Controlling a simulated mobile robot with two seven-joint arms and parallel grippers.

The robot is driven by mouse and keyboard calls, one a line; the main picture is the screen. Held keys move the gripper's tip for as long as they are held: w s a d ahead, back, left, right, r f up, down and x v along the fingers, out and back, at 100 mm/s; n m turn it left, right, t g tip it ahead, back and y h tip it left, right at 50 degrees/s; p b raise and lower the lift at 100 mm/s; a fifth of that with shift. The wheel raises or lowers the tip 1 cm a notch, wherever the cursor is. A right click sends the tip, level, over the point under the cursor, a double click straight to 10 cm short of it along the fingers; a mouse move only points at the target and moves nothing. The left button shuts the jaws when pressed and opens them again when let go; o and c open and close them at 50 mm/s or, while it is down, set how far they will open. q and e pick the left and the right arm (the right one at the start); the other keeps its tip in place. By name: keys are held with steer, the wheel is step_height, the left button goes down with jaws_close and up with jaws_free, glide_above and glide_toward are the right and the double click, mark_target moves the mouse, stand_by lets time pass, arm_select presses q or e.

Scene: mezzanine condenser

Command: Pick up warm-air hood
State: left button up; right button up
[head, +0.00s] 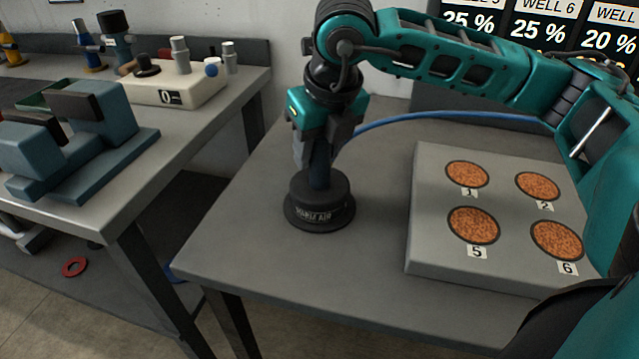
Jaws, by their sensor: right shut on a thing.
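The warm-air hood (322,212) is a dark round cap with "WARM AIR" lettering and a narrower neck on top. It stands upright on the grey table (260,240), left of the block with numbered wells. My right gripper (318,165) comes down from above and is shut on the hood's neck. The fingertips are partly hidden against the dark neck. I see no clear gap between the hood's base and the table. My left gripper is not in view.
A grey block (425,240) with round orange wells stands right of the hood. A blue hose (440,117) runs behind my right gripper. A second table (165,150) at left holds a blue-grey device (100,130) and a white block (190,88). A gap separates the tables.

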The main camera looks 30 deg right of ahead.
jaws_close()
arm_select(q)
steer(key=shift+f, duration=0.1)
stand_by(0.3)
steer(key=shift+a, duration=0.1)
arm_select(e)
steer(key=shift+r, duration=0.1)
arm_select(q)
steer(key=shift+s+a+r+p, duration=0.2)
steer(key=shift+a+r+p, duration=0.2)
steer(key=shift+p, duration=0.65)
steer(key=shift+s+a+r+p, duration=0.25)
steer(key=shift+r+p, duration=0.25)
steer(key=shift+p, duration=0.55)
arm_select(e)
step_height(320, 180, up, 20)
